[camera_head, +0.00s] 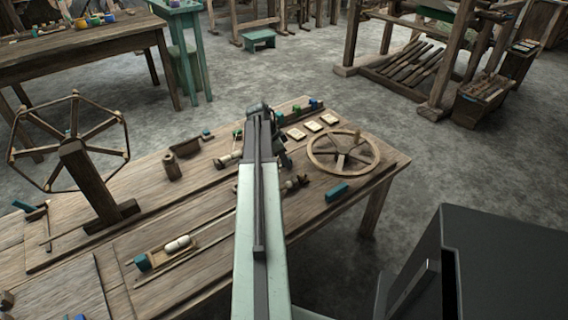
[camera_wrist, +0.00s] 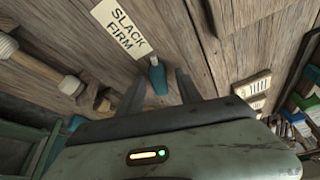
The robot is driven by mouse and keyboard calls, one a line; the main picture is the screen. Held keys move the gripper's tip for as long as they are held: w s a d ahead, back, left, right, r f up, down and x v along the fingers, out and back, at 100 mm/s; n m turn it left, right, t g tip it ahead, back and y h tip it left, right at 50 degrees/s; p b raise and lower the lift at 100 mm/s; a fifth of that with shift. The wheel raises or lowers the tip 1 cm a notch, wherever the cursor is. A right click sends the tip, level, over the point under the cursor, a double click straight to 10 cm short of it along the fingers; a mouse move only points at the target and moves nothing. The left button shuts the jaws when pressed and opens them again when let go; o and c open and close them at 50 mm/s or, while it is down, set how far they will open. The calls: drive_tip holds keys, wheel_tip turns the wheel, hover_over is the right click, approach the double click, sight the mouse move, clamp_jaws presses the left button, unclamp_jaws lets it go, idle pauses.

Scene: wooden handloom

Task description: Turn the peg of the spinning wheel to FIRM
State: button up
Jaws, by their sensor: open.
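In the wrist view, a teal peg (camera_wrist: 159,80) stands out near a cream label (camera_wrist: 121,27) reading SLACK and FIRM. The peg's tip is close to the label's right corner; I cannot tell which word it points to. My gripper (camera_wrist: 161,72) is open, with one dark finger on each side of the peg and a visible gap to both. The spinning wheel's wooden wheel (camera_head: 344,151) lies on the table in the head view. There my arm hides the peg and most of the gripper.
A turned wooden spindle (camera_wrist: 70,84) lies left of the peg in the wrist view. The wooden table (camera_head: 205,215) also holds a yarn winder (camera_head: 75,160), a teal block (camera_head: 337,192), small cards (camera_head: 313,126) and a shuttle (camera_head: 177,244). Open grey floor lies beyond.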

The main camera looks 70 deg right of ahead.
clamp_jaws()
drive_tip(key=shift+a, duration=0.25)
drive_tip(key=shift+d, duration=0.15)
drive_tip(key=n+t+h, duration=0.1)
drive_tip(key=n, duration=0.2)
drive_tip(key=shift+s+r+n, duration=0.1)
drive_tip(key=shift+n, duration=0.3)
drive_tip(key=shift+n+t+h, duration=0.3)
drive_tip(key=shift+n+t, duration=0.5)
drive_tip(key=shift+n, duration=1.1)
unclamp_jaws()
